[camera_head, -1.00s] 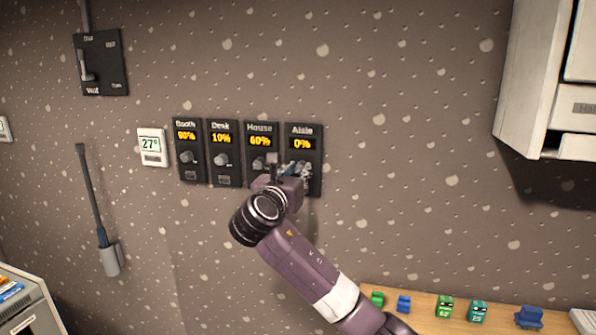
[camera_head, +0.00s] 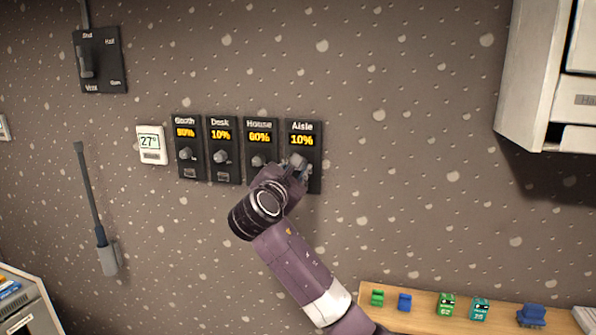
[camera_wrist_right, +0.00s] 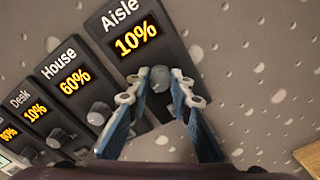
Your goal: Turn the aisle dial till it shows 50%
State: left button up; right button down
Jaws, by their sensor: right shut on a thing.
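The aisle panel (camera_head: 303,133) is the rightmost of the black dial panels on the wall, and its display reads 10%. It also shows in the right wrist view (camera_wrist_right: 108,17) with the same 10% reading. The aisle dial (camera_wrist_right: 160,79) is a grey knob below the display. My right gripper (camera_wrist_right: 162,88) is shut on the aisle dial, one finger on each side of it. In the head view my right gripper (camera_head: 300,168) covers much of the dial. My left gripper is not in view.
The house panel (camera_head: 260,134) at 60% stands close on the left, then the desk panel (camera_head: 222,147) at 10% and the booth panel (camera_head: 186,134). A white thermostat (camera_head: 152,146) is beyond them. A white cabinet (camera_head: 535,70) juts out at the upper right. The wall right of the aisle panel is clear.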

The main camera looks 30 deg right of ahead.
jog(key=m+b, duration=0.3)
jog(key=m, duration=0.3)
jog(key=m+b, duration=0.4)
jog(key=m, duration=0.3)
jog(key=m+b, duration=0.3)
jog(key=m, duration=0.3)
jog(key=shift+f+m, duration=0.3)
jog(key=shift+f, duration=0.1)
jog(key=shift+m, duration=0.3)
jog(key=c, duration=1.7)
grip_release()
jog(key=shift+r, duration=0.1)
jog(key=v, duration=1.2)
